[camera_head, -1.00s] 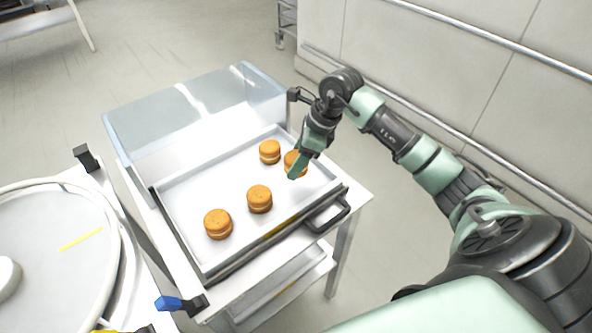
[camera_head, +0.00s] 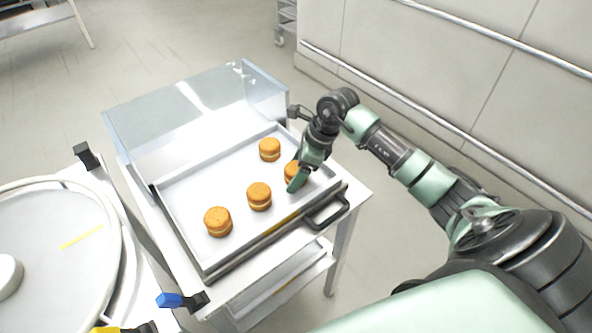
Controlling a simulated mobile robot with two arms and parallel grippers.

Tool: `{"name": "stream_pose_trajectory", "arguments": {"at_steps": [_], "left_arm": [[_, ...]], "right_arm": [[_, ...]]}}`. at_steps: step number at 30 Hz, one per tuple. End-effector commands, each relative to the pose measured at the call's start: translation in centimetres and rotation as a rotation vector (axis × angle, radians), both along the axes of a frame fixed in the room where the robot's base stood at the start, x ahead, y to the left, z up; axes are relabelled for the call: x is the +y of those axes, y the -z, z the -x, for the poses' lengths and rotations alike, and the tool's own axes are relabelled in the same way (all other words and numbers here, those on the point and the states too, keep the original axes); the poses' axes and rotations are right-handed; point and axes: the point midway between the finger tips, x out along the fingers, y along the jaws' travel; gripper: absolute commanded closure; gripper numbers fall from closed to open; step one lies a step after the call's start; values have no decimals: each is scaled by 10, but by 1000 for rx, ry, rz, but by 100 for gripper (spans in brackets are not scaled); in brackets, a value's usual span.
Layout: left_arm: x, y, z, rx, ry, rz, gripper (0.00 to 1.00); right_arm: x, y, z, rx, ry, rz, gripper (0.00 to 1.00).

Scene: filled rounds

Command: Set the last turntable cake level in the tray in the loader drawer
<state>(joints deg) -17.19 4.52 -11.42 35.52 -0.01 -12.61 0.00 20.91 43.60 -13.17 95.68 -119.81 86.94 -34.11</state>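The tray (camera_head: 190,187) sits in the loader drawer with several orange-brown filled cakes on it. One cake (camera_head: 218,221) is at the near left, one (camera_head: 259,196) in the middle and one (camera_head: 270,149) at the back; these look level. Another cake (camera_head: 291,171) at the right side of the tray is partly hidden by my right gripper (camera_head: 297,181). The gripper points down at this cake; whether its fingers are closed on it is hidden. The turntable (camera_head: 50,275) at the left shows no cake on its visible part. My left gripper is not in view.
A clear cover (camera_head: 195,110) stands behind the tray. A black handle (camera_head: 328,213) is at the drawer's front right. A blue-tipped fitting (camera_head: 180,301) stands between turntable and loader. A wall with rails (camera_head: 480,130) runs along the right.

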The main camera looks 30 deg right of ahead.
Motion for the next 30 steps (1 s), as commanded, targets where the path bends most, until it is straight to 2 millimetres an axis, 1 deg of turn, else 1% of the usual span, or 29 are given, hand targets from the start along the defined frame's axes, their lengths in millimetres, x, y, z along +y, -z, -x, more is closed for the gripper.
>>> {"name": "stream_pose_trajectory", "arguments": {"at_steps": [5, 8, 10, 14, 18, 24, 27, 30], "left_arm": [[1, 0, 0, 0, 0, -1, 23], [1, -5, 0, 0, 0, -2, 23], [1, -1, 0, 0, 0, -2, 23], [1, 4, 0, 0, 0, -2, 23], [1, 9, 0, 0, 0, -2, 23], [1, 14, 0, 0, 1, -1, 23], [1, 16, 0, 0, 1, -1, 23], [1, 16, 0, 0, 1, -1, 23]], "right_arm": [[0, -1, 0, 0, 0, 0, 23], [0, -5, 0, -1, 0, -1, 23], [-3, -10, 1, -4, 1, 2, 23], [-11, -31, 7, -5, -1, 6, 23], [-20, -60, 15, -5, 1, 5, 23], [-30, -95, 24, -3, 0, 3, 23], [-33, -106, 27, -2, 0, 1, 23], [-35, -112, 29, -1, 1, 1, 23]]}}
